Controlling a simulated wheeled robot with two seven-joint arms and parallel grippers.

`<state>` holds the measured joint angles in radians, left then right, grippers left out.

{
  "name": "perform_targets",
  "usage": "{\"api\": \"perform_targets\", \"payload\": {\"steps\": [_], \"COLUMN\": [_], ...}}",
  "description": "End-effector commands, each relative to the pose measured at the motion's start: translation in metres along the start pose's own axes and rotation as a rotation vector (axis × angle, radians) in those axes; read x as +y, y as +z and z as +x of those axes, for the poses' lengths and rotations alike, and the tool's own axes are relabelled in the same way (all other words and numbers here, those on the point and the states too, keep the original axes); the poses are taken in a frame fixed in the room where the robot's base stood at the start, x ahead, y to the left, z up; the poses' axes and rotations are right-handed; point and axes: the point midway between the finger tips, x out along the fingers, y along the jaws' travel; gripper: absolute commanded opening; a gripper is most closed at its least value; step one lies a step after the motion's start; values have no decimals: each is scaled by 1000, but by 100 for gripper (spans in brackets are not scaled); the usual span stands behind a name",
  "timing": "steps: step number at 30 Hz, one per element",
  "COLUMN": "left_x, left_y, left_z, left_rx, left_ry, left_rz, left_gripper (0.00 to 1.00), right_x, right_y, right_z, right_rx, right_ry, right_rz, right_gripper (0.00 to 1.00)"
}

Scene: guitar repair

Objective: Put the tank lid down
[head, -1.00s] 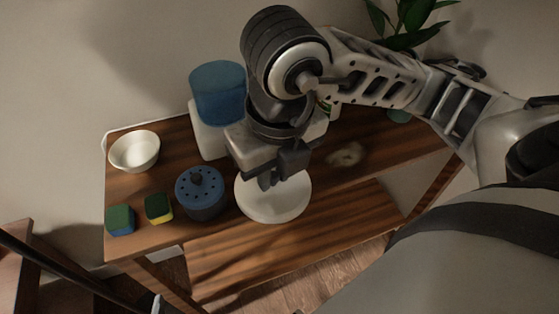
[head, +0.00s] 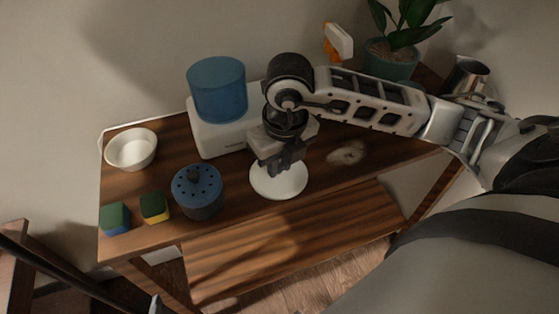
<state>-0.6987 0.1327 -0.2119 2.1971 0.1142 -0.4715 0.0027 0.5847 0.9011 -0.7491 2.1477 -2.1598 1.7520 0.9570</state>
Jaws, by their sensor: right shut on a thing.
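The tank lid (head: 279,185) is a round white disc low over the wooden table, near its front edge. My right gripper (head: 284,167) is above it, shut on the lid's top, and hides its middle. I cannot tell whether the lid touches the table. The blue tank (head: 218,92) sits on a white appliance base (head: 220,138) behind and left of the lid. My left gripper is not in view.
A blue pot with a holed lid (head: 198,190) stands just left of the tank lid. Two sponges (head: 154,207) and a white bowl (head: 132,150) are further left. A pale stain (head: 347,152) marks otherwise clear tabletop (head: 365,170) to the right. A potted plant (head: 391,62) stands behind.

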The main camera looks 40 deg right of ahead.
Motion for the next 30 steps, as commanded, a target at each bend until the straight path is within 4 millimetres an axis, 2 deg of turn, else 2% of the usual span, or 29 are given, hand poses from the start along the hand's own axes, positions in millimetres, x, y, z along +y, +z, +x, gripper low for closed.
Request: {"api": "perform_targets", "payload": {"steps": [11, 12, 14, 25, 30], "left_x": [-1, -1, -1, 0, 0], "left_y": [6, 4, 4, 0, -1], "left_z": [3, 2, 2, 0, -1], "left_rx": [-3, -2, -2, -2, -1], "left_ry": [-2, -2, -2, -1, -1], "left_rz": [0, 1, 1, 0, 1], "left_gripper": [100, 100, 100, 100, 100], "right_x": [0, 0, 0, 0, 0], "right_y": [0, 0, 0, 0, 1], "right_z": [6, 4, 4, -2, -30], "right_rx": [-1, -1, -1, -2, -8], "right_ry": [0, 0, 0, 0, 0], "right_rz": [0, 0, 0, 1, 0], "right_gripper": [0, 27, 40, 40, 40]}}
